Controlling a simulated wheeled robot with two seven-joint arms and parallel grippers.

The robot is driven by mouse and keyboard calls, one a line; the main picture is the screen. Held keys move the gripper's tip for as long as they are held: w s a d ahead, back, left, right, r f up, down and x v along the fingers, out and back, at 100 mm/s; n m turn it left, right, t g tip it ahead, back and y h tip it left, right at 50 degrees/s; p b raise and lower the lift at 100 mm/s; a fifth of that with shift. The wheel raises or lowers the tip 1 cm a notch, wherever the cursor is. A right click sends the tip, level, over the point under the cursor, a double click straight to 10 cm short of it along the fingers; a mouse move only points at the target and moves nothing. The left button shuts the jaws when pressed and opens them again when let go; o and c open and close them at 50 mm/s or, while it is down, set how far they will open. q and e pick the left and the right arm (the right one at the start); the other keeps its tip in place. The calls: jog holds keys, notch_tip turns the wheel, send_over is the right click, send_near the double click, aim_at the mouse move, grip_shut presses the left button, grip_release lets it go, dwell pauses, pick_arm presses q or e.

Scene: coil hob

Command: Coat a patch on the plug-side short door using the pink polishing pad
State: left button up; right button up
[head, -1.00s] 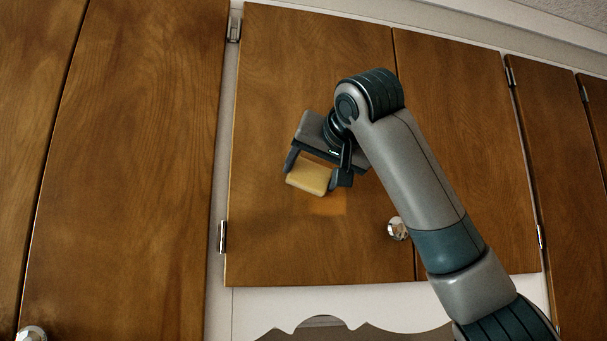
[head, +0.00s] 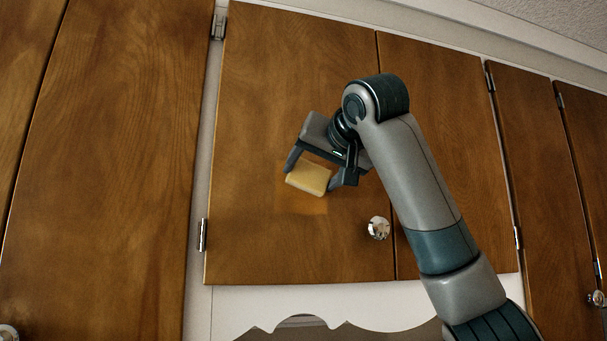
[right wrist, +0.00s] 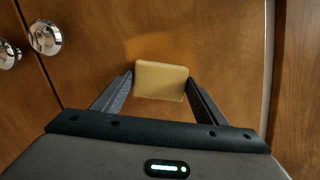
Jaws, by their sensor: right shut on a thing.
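The polishing pad (head: 308,179) looks yellow-tan, not pink, in these views. My right gripper (head: 310,182) is shut on it, with one finger at each side. The pad is at the lower middle of a short wooden door (head: 290,90), left of that door's round knob (head: 377,228). A lighter orange patch shows on the wood around the pad. The right wrist view also shows the pad (right wrist: 161,80) between the fingers, against the door (right wrist: 220,40). I cannot tell whether it touches the wood. My left gripper is not in view.
A second short door (head: 445,110) adjoins on the right, partly behind my right arm. A tall door (head: 100,150) stands to the left, past a pale frame strip. Hinges (head: 202,235) sit on the short door's left edge. A scalloped pale trim (head: 240,305) runs below.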

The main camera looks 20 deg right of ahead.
jog(key=shift+d, duration=0.45)
jog(key=d, duration=0.3)
jog(key=shift+d, duration=0.35)
jog(key=shift+s+b, duration=0.15)
jog(key=shift+b, duration=0.25)
jog(key=s+b, duration=0.3)
jog(key=s, duration=0.2)
jog(key=shift+s, duration=0.35)
dwell(0.5)
